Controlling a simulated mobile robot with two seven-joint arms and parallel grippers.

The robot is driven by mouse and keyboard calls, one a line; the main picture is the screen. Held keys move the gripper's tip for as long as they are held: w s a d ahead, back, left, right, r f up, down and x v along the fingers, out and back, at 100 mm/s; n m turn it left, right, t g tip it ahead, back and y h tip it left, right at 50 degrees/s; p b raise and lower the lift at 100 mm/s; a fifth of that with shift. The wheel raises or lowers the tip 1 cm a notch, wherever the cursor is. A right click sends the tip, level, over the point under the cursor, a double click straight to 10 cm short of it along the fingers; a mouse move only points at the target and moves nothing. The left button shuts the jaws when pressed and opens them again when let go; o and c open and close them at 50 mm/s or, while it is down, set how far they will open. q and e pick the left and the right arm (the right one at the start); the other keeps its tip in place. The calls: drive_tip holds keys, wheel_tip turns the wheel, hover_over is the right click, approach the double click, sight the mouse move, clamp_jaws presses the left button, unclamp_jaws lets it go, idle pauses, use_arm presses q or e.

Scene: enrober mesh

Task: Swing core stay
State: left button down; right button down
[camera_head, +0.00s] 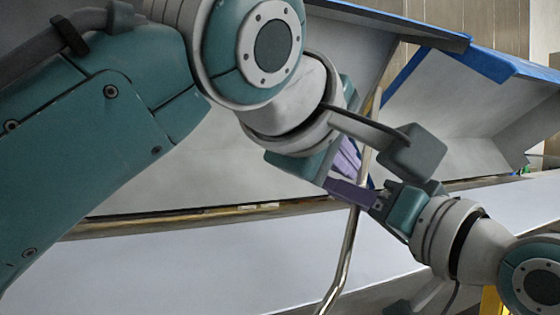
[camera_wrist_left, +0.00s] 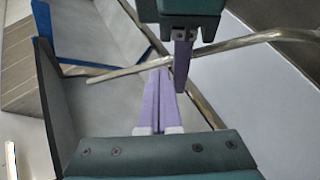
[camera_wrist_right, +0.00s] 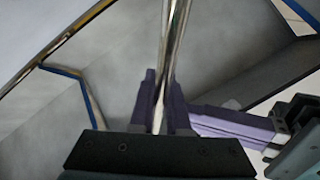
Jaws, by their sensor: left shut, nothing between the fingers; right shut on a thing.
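The stay is a bent, shiny metal rod (camera_head: 348,250). It runs from the lower middle of the head view up towards the blue-edged panels. My right gripper (camera_head: 348,193) is shut on the rod. In the right wrist view the rod (camera_wrist_right: 172,40) passes between its purple fingers (camera_wrist_right: 160,90). My left gripper (camera_head: 347,158) is shut and empty, just above the right one and close beside the rod. In the left wrist view its closed fingertips (camera_wrist_left: 160,75) lie near the rod (camera_wrist_left: 235,43). Whether they touch it, I cannot tell. My left arm hides much of the head view.
Grey sheet-metal panels with blue edges (camera_head: 492,65) slope above and behind the grippers. A long pale grey surface (camera_head: 180,265) lies below them, bordered by a brownish ledge (camera_head: 190,224). Both grippers are very close together. A yellow part (camera_head: 492,302) shows at lower right.

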use_arm(q)
drive_tip(key=shift+w+d+f, duration=0.1)
drive_tip(key=shift+d+f, duration=0.1)
drive_tip(key=shift+d, duration=0.25)
drive_tip(key=shift+w+d+f, duration=0.1)
drive_tip(key=shift+d+f, duration=0.1)
drive_tip(key=shift+d, duration=0.2)
drive_tip(key=shift+s+d, duration=0.1)
use_arm(e)
drive_tip(key=shift+a+r, duration=0.15)
drive_tip(key=shift+a, duration=0.05)
use_arm(q)
drive_tip(key=shift+f, duration=0.1)
use_arm(e)
drive_tip(key=c, duration=0.9)
unclamp_jaws()
